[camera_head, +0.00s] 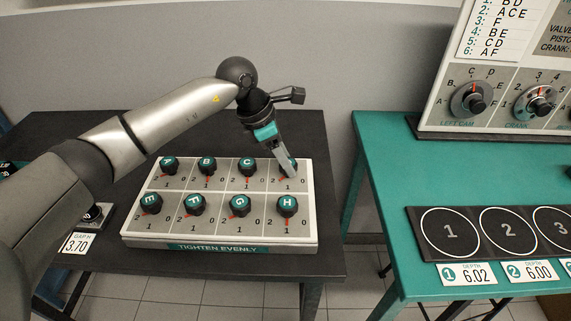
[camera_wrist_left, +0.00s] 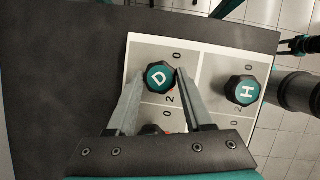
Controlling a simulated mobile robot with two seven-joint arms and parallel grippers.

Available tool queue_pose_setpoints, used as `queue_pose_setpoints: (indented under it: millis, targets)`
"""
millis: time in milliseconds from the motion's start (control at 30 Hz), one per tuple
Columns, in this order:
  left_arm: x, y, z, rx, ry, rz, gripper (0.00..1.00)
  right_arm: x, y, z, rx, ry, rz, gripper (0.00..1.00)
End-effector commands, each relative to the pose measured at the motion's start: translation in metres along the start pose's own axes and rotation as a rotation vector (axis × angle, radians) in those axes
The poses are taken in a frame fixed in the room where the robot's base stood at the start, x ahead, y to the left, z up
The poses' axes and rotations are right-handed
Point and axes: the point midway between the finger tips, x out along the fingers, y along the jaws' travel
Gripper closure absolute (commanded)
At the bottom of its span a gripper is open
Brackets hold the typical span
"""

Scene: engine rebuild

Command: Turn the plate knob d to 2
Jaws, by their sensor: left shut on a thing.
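The plate knob D (camera_wrist_left: 160,78) is a dark faceted knob with a teal cap and a white letter D, at the far right of the back row on the grey plate (camera_head: 222,183). In the head view the fingers mostly hide it. My left gripper (camera_wrist_left: 158,84) is shut on it, one finger on each side. In the head view my left gripper (camera_head: 287,168) reaches down to it from above. A 0 and a 2 show beside the knob in the wrist view.
Knob H (camera_wrist_left: 242,90) stands close beside D, and knob C (camera_head: 247,168) is to its left in the head view. Several more knobs fill the plate. A teal table (camera_head: 385,200) with dial panel (camera_head: 500,105) stands at the right, across a gap.

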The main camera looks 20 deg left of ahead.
Motion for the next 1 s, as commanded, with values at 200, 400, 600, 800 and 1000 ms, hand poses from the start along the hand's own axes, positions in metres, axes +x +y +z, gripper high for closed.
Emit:
queue_pose_setpoints:
  millis: [200,400,600,800,1000]
  targets:
    - [0.001,0.002,0.0,0.139,0.0,-0.056,1.0,0.012,-0.001,0.001,0.0,0.0,0.0,0.5]
    - [0.001,0.002,0.001,0.225,0.0,-0.092,1.0,0.017,-0.001,0.001,0.0,0.0,0.0,0.5]
    - [0.0,0.002,0.001,0.265,0.0,-0.107,1.0,0.02,-0.001,0.002,0.0,0.0,0.0,0.5]
    - [0.0,0.002,0.001,0.277,0.0,-0.112,1.0,0.02,-0.001,0.002,0.0,0.0,0.0,0.5]
    - [0.0,0.002,0.001,0.276,0.001,-0.111,1.0,0.02,-0.001,0.002,0.0,0.0,0.0,0.5]
